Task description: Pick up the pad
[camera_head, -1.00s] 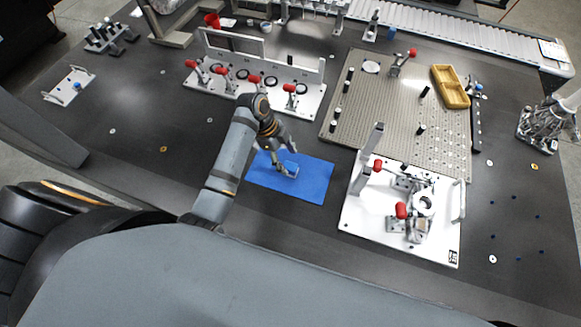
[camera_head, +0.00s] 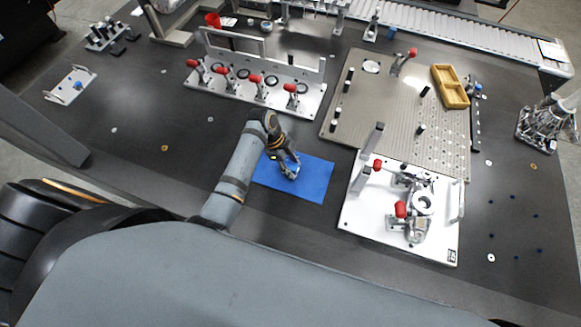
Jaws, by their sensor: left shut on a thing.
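A small blue pad (camera_head: 291,175) is at the fingertips of my left gripper (camera_head: 290,172), mostly hidden by the fingers. The gripper is shut on it, pointing down, low over the blue mat (camera_head: 312,185). The pad's blue is close to the mat's, so its outline is hard to make out. I cannot tell whether the pad still touches the mat. My left arm covers the left part of the mat. My right gripper is not in view.
A white fixture plate (camera_head: 355,222) with red-tipped clamps stands right of the mat. A white fixture (camera_head: 310,105) with several red-handled clamps stands behind. A grey perforated plate (camera_head: 385,110) holds a yellow tray (camera_head: 450,86).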

